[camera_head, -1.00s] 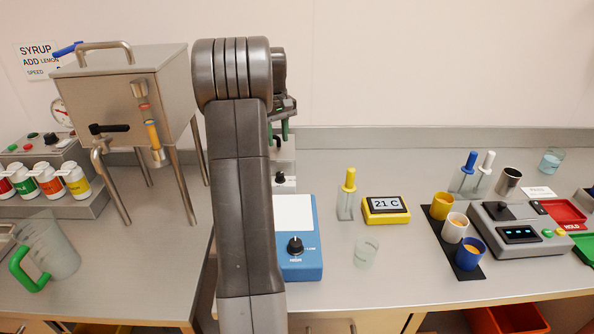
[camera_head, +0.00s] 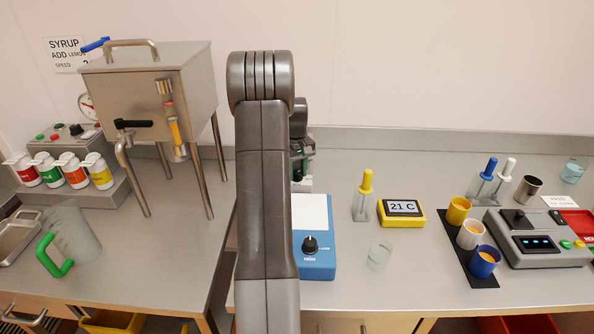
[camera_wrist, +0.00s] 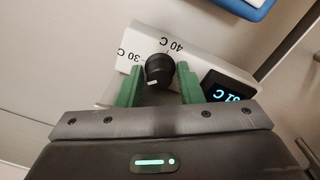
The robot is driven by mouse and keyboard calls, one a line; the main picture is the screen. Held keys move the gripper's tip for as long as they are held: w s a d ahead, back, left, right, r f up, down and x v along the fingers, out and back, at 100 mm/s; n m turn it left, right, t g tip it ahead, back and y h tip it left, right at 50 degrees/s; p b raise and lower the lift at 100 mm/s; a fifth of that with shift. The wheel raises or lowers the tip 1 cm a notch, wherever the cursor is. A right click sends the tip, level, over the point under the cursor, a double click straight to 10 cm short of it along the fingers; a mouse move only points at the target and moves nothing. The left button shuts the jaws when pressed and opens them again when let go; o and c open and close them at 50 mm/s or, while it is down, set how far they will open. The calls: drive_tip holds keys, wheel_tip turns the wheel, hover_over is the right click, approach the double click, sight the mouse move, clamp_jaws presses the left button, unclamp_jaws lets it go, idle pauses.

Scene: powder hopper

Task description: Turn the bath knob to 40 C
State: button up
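The bath knob (camera_wrist: 158,70) is black and sits on a white panel (camera_wrist: 205,66) marked 30 C and 40 C. A white mark on the knob shows on its side nearest my gripper, turned away from the 40 C label. A small dark display (camera_wrist: 229,88) beside it has blue digits ending in "1 C"; the first digit is unclear. My gripper (camera_wrist: 159,86) is open, with its green fingers on either side of the knob and small gaps visible. In the head view my gripper (camera_head: 303,160) is low over the bath unit, and the knob is hidden.
A blue box with a black knob (camera_head: 310,245) stands in front of the bath unit. A yellow thermometer (camera_head: 401,213) reads 21 C to its right, near a clear beaker (camera_head: 379,256). A steel hopper (camera_head: 150,85) stands at left.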

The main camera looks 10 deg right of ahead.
drive_tip(key=shift+c, duration=0.4)
drive_tip(key=c, duration=0.6)
drive_tip(key=shift+m, duration=0.3)
drive_tip(key=m, duration=0.5)
drive_tip(key=shift+b, duration=0.3)
drive_tip(key=m, duration=0.5)
drive_tip(key=shift+w, duration=0.1)
drive_tip(key=o, duration=0.7)
